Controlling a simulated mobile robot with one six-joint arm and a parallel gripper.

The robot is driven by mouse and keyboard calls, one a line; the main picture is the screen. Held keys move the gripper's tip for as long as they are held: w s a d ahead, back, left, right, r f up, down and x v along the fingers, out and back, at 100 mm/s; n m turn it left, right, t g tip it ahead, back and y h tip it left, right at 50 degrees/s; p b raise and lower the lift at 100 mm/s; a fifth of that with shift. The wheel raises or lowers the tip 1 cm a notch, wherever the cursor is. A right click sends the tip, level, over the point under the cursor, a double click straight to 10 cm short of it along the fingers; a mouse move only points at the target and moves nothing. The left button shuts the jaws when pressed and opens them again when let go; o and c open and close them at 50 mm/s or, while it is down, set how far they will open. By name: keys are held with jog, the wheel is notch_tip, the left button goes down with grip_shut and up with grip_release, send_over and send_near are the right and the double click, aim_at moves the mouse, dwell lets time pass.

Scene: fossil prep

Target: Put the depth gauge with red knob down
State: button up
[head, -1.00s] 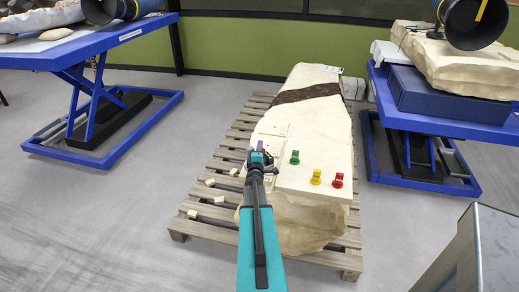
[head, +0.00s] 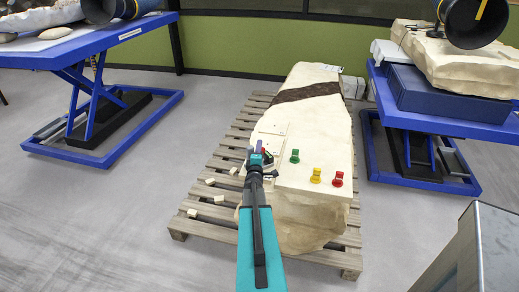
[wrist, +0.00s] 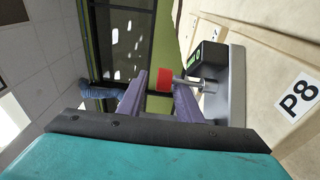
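The depth gauge (wrist: 237,85) shows in the wrist view with a grey base, a black body with a green patch, and a metal stem ending in a red knob (wrist: 164,79). Its base appears to rest against the cream slab (wrist: 272,75). My gripper's (wrist: 158,88) two purple fingers stand apart on either side of the knob, with a gap visible on the left. In the head view my gripper (head: 257,157) is over the left side of the slab (head: 317,130) and largely hides the gauge.
Green (head: 295,156), yellow (head: 316,176) and red (head: 338,179) knobbed pieces stand on the slab to the right. The slab lies on a wooden pallet (head: 205,228). Blue lift tables stand left (head: 95,45) and right (head: 450,122).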

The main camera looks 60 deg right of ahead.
jog(key=b+v, duration=0.1)
jog(key=v, duration=0.8)
jog(key=shift+s+a+b, duration=0.2)
jog(key=shift+a+b, duration=0.1)
jog(key=shift+w, duration=0.1)
dwell(0.7)
